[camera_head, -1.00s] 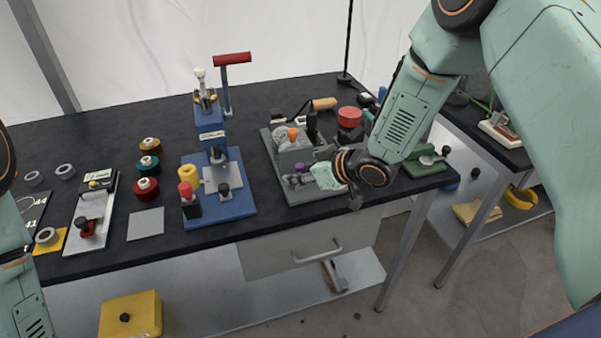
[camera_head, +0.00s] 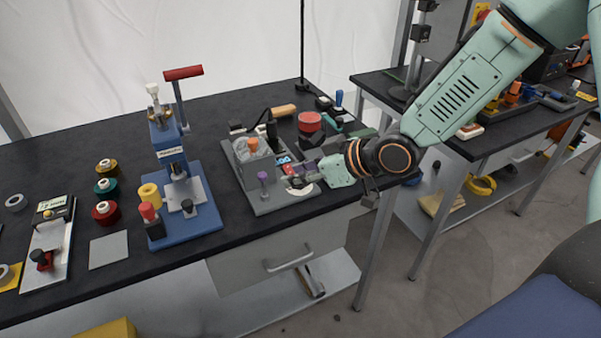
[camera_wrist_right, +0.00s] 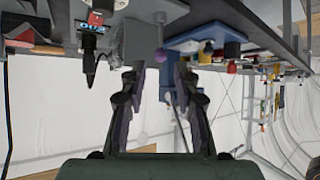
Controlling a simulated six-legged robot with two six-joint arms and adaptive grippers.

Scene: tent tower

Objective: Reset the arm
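My right arm comes in from the upper right in the head view, pale green with a dark wrist joint. Its gripper (camera_head: 302,180) points left over the right part of the grey tray (camera_head: 268,208) on the black workbench. In the right wrist view the two dark fingers (camera_wrist_right: 160,78) stand apart with nothing between them. A purple knob (camera_wrist_right: 163,57) shows beyond the fingertips there; it also stands on the tray in the head view (camera_head: 263,177). Whether the fingers touch anything on the tray cannot be told. My left gripper is not in view.
A blue press (camera_head: 185,215) stands left of the tray. Thread spools (camera_head: 106,186) and a white fixture (camera_head: 48,245) are further left. A red round container (camera_head: 310,122) is behind my gripper. A second bench (camera_head: 480,145) stands at the right, with a floor gap between.

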